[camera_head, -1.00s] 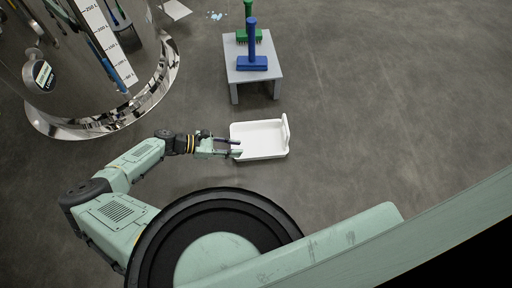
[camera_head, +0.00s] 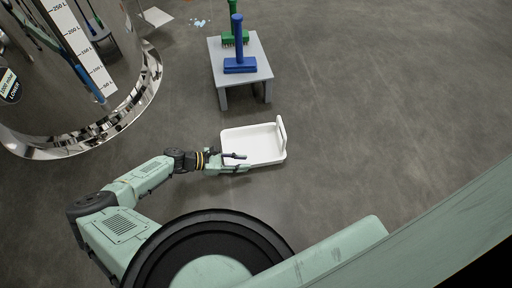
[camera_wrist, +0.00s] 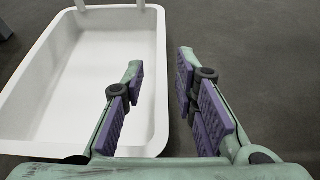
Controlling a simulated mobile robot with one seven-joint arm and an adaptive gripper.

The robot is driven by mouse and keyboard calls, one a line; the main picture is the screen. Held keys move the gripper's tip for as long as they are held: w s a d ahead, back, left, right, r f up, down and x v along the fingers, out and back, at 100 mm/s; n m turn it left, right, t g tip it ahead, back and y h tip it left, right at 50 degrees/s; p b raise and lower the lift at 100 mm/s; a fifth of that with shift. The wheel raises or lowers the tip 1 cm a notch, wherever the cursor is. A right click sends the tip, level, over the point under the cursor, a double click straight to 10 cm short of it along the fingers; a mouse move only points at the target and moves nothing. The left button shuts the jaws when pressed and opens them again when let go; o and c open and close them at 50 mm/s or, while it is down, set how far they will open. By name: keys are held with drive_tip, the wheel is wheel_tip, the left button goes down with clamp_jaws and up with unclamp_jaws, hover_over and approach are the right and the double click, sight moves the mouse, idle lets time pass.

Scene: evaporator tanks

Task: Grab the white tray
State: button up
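The white tray (camera_head: 262,145) is a shallow, empty bin on the floor, with a raised upright handle at its right end in the head view. My gripper (camera_head: 244,162) is at the tray's near left part in that view. In the wrist view the tray (camera_wrist: 95,70) fills the left half. My gripper (camera_wrist: 161,58) is open there, with purple-padded fingers. The left finger overlaps the tray's inside and the right finger is outside, with the tray's side wall between them in the picture. I cannot tell whether the fingers are down around the rim or above it.
A small grey table (camera_head: 241,72) behind the tray holds a blue brush (camera_head: 240,64) and a green brush (camera_head: 233,38). A large shiny metal tank (camera_head: 110,110) stands at the upper left. The floor right of the tray is clear.

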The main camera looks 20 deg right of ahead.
drive_tip(key=x, duration=0.3)
drive_tip(key=shift+w+d+f, duration=0.1)
drive_tip(key=shift+d+f, duration=0.1)
drive_tip(key=shift+f, duration=0.3)
drive_tip(key=shift+c, duration=0.6)
clamp_jaws()
